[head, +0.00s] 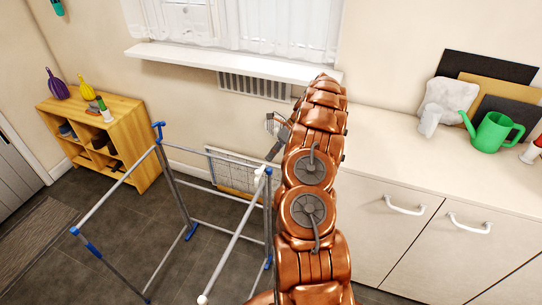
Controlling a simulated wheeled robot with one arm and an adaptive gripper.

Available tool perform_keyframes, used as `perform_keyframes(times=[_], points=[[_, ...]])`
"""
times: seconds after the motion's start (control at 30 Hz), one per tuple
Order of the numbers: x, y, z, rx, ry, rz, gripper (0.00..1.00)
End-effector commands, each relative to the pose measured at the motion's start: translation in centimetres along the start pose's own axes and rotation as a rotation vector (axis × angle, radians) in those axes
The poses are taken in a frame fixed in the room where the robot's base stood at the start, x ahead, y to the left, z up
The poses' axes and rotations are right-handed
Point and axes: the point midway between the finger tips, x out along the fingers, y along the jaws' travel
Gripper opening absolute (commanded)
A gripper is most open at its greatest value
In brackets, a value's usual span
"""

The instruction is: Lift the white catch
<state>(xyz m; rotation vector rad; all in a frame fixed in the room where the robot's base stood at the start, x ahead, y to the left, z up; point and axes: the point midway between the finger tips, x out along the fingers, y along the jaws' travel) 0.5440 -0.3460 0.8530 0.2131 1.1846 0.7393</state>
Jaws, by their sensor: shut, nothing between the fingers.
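A grey-framed drying rack (176,190) with blue fittings stands on the floor left of my copper arm. A small white piece (264,171) sits at the rack's upper right corner, close beside my arm. It may be the white catch, but it is too small to tell its shape or position. My gripper (276,125) shows small and grey at the far end of my arm, in front of the wall below the window sill. It is shut and holds nothing. It is apart from the white piece, beyond it in the picture. My arm hides part of the rack's right side.
A wooden shelf (127,125) with bottles stands at the left. A window sill (215,60) and a vent (253,85) are behind. Dark floor is open at lower left.

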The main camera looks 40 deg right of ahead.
Motion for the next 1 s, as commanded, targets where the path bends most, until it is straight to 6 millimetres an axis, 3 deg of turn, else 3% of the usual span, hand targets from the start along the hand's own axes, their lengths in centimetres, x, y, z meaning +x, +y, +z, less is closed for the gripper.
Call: perform_keyframes(times=[0.63,1.0], points=[[0.0,0.1,0.1,-0.001,0.001,0.001,0.0],[-1.0,0.8,0.7,-0.002,0.001,0.001,0.0]])
